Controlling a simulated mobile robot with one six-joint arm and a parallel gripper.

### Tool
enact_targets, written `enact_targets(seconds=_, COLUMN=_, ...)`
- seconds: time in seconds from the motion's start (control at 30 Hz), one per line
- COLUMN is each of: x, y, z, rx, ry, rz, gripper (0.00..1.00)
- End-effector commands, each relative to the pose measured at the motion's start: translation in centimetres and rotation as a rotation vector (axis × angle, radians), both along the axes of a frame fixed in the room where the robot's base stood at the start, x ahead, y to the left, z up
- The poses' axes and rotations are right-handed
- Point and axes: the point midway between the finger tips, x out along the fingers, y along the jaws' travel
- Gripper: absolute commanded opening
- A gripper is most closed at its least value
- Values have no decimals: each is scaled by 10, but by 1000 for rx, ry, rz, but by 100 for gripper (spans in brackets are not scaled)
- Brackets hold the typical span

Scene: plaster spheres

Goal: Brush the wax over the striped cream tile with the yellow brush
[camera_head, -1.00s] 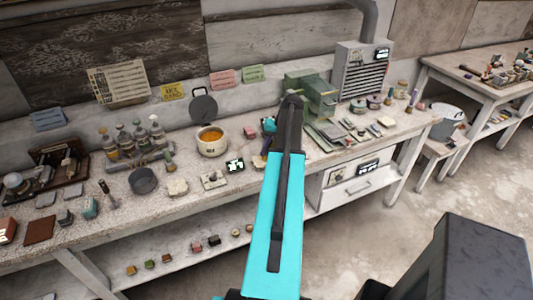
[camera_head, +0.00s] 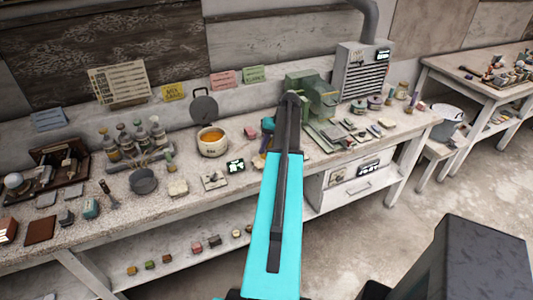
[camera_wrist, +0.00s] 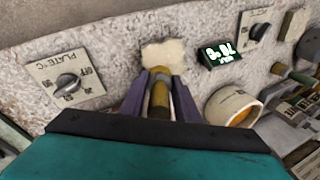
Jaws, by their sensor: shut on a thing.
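My gripper (camera_wrist: 162,82) has its purple fingers shut on the yellow brush (camera_wrist: 160,97), which shows as a yellowish shaft between them. The brush points at a pale cream tile (camera_wrist: 163,55) with uneven edges, just beyond the fingertips. I cannot tell whether it touches the tile, and no stripes are clear. A second cream piece (camera_wrist: 293,22) lies further right; it also shows in the head view (camera_head: 178,188). The white pot (camera_head: 212,143) of orange wax stands on the bench, and shows right of the fingers in the wrist view (camera_wrist: 232,106).
A PLATE dial panel (camera_wrist: 68,78) lies left of the fingers, and a lit display (camera_wrist: 222,53) lies to the right. Bottles (camera_head: 135,138) and a grey cup (camera_head: 143,181) stand left on the bench. A green machine (camera_head: 312,92) stands behind my arm.

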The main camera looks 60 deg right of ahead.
Motion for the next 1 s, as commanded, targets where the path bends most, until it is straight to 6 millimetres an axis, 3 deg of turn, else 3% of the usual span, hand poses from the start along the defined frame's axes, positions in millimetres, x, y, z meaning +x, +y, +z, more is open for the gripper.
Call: enact_targets(seconds=1.0, x=15, y=-11, z=-1, rx=-1, ry=-1, rz=0, gripper=6)
